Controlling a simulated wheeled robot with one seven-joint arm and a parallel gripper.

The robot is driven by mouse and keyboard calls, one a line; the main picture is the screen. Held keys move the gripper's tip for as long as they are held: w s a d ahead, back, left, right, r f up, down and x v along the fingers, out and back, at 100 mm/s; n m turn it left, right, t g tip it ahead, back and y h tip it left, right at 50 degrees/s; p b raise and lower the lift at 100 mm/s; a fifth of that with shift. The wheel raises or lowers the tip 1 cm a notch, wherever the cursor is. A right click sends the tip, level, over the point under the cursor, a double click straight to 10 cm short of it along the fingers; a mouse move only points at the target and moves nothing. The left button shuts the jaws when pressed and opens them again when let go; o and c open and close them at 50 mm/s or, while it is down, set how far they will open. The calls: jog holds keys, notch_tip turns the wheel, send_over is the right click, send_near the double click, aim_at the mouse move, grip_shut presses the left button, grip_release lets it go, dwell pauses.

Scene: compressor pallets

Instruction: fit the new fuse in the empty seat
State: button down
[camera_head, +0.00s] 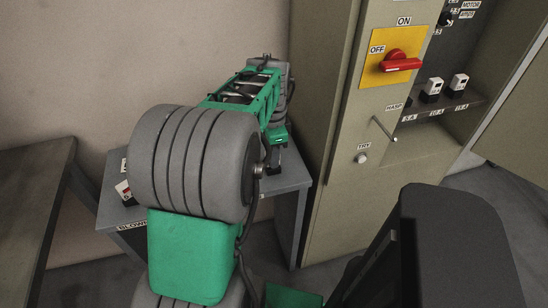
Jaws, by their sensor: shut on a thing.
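My gripper (273,160) points down over the right part of the small grey table, its dark fingers partly hidden by my green wrist. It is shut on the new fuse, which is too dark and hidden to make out. In the open cabinet, two white-and-black fuses stand on the shelf, over the 10 A label (431,90) and the 15 A label (459,85). The place above the 5 A label (409,118) shows no fuse. A white-and-red fuse (123,188) lies at the left of the small table, near a label reading BLOWN.
The small grey table (290,176) stands left of the beige cabinet (335,190). The cabinet front has a red switch handle (398,62) on a yellow plate, a HASP lever (383,130) and a TRY button (362,158). The cabinet door (510,130) is open at right. A brown table (35,200) stands at far left.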

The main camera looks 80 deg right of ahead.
jog(key=shift+r+p, duration=2.15)
jog(key=shift+r, duration=0.65)
